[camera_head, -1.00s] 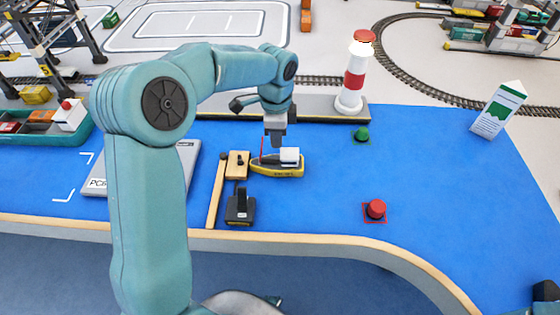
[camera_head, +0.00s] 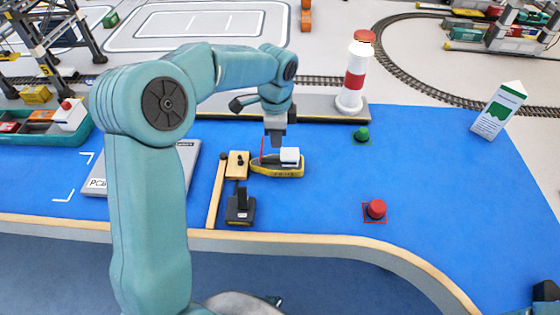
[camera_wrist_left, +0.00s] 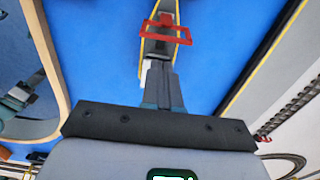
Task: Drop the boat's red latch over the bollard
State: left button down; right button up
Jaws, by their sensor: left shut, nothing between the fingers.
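The yellow boat (camera_head: 289,170) with a white cabin floats on the blue surface beside the small wooden dock. Its red latch (camera_head: 262,149) stands upright at the bow end; in the left wrist view the latch (camera_wrist_left: 180,39) shows as a red frame across the boat. The bollard (camera_head: 239,160) is a small dark knob on the wooden dock, left of the boat. The latch is apart from the bollard. My left gripper (camera_head: 275,142) is shut and empty, just above the boat and right of the latch. My right gripper's fingers are not visible.
A black block with a lever (camera_head: 240,208) stands in front of the dock. A red button (camera_head: 376,209) and a green button (camera_head: 361,134) lie to the right. A red-and-white lighthouse (camera_head: 354,80) stands behind on the grey quay. The blue surface at right is mostly clear.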

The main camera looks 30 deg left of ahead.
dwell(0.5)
pick_arm(q)
jog(key=shift+s+a+f+b, duration=0.3)
jog(key=shift+s+a, duration=0.45)
jog(key=shift+a, duration=0.45)
jog(key=shift+s+a+f+b, duration=0.2)
jog(key=shift+s+a+f, duration=0.15)
jog(key=shift+s+a, duration=0.7)
jog(key=shift+s+a+f+b, duration=0.3)
jog(key=shift+s+a, duration=0.2)
jog(key=shift+a, duration=0.9)
notch_tip(320, 180, up, 10)
jog(key=s+a+p, duration=0.1)
jog(key=a+p, duration=0.1)
jog(key=p, duration=0.6)
jog(key=shift+s+a+p, duration=0.25)
jog(key=shift+s+p, duration=0.05)
jog(key=shift+p, duration=0.1)
